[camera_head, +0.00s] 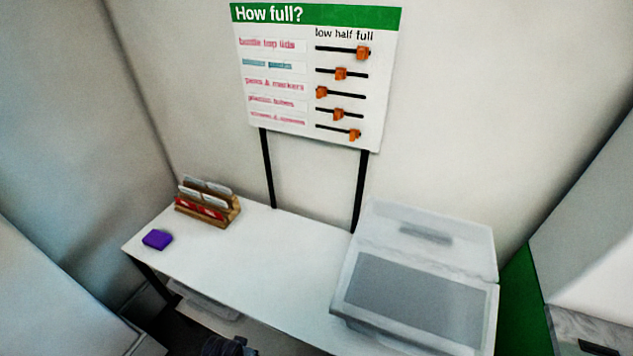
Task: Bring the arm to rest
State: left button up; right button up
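A small dark, jointed part (226,346) shows at the bottom edge, left of centre, in front of the table. It looks like part of my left arm or gripper, but it is cut off by the frame. No fingertips can be made out and nothing held is visible. My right gripper is not in view.
A white table (270,262) holds a purple block (157,240), a wooden rack with cards (207,207) and a pale lidded bin (415,265). A "How full?" board (315,75) with orange sliders stands behind. The table's middle is clear. A clear tray (205,303) sits below.

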pick_arm(q)
jog(key=s+a+f, duration=0.1)
jog(key=s+f, duration=0.4)
jog(key=f, duration=0.4)
jog(key=s+f, duration=0.5)
jog(key=f, duration=0.5)
jog(key=s+a+f, duration=0.1)
jog(key=s+f, duration=0.3)
jog(key=s, duration=0.3)
jog(key=s+a+f+g, duration=0.1)
jog(key=s+a+f, duration=0.1)
jog(key=s+f, duration=0.3)
jog(key=s, duration=0.3)
jog(key=shift+s+a+f+g, duration=0.2)
jog(key=shift+f+g, duration=0.05)
jog(key=shift+g, duration=0.05)
dwell(0.6)
